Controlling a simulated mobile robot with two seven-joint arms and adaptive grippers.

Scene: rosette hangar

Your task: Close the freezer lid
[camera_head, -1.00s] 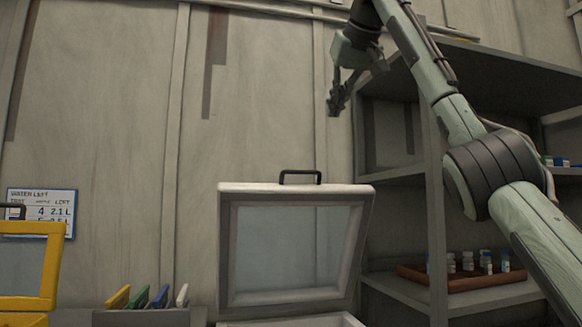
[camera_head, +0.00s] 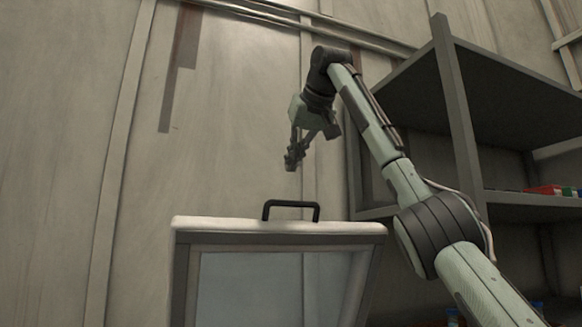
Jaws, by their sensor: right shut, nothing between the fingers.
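The freezer lid (camera_head: 278,238) stands raised in the lower middle of the head view, a white-edged frame with a pale panel. A black handle (camera_head: 291,204) sits on its top edge. My right gripper (camera_head: 293,163) is shut and empty, pointing down above the handle in the picture and apart from it. How far behind or in front of the lid it is, I cannot tell. The freezer body is out of view below. My left gripper is not in view.
A dark grey shelf unit (camera_head: 461,130) stands at the right, behind my right arm, with small red and blue items (camera_head: 552,190) on one shelf. A pale panelled wall (camera_head: 70,130) with pipes (camera_head: 290,20) is behind. The space left of the lid looks clear.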

